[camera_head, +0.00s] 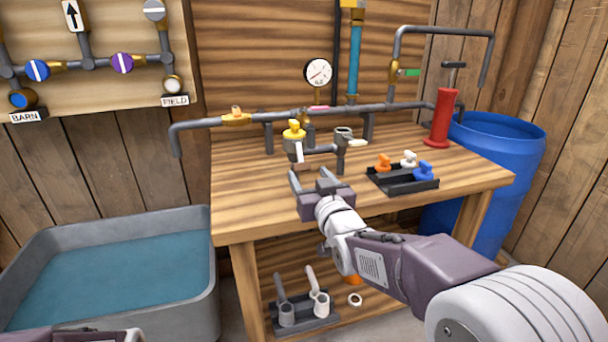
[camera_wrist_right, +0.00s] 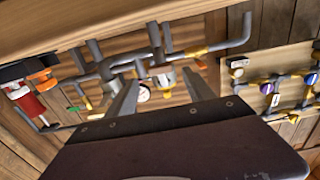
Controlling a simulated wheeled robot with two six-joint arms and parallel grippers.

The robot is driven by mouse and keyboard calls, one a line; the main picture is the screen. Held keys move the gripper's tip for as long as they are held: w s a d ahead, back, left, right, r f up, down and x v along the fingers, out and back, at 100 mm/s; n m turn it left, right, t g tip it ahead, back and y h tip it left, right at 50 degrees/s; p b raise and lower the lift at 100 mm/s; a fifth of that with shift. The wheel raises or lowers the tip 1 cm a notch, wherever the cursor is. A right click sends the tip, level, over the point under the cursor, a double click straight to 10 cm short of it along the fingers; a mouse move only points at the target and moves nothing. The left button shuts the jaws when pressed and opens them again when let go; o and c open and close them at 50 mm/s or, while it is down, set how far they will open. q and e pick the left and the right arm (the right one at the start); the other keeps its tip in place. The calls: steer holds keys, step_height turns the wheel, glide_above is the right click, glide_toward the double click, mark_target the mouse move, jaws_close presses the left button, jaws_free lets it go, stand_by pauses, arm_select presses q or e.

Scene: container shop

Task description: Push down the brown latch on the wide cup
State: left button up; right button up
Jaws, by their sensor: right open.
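An upright grey cup (camera_head: 343,135) with an open top stands at the end of a short pipe branch above the workbench. A pale lever (camera_head: 357,143) sits at its right side. A second fitting with a yellow top (camera_head: 294,130) and a white lever (camera_head: 299,152) is left of it. I cannot make out a clearly brown latch on either. My right gripper (camera_head: 314,176) is open and empty, in front of and below these fittings, apart from them. In the right wrist view its fingers (camera_wrist_right: 162,95) are spread, with pipework beyond them.
A black tray (camera_head: 413,188) with orange, white and blue valve pieces lies right of my right gripper. A red pump (camera_head: 441,117) stands at the bench's right end. A grey water tub (camera_head: 107,222) is left. A lower shelf holds a rack (camera_head: 305,318) with levered fittings.

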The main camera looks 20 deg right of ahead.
mark_target(303, 167)
steer(key=w, duration=0.4)
steer(key=shift+w+a+b, duration=0.1)
steer(key=shift+w+b, duration=0.2)
steer(key=shift+w, duration=0.1)
jaws_close()
steer(key=shift+f+b, duration=0.2)
steer(key=shift+b, duration=0.2)
steer(key=w+f+t+b, duration=0.1)
steer(key=t+b, duration=0.1)
steer(key=b, duration=0.5)
steer(key=shift+f, duration=0.15)
steer(key=shift+r+t+b, duration=0.25)
steer(key=shift+t+b, duration=0.05)
steer(key=shift+r, duration=0.15)
jaws_free()
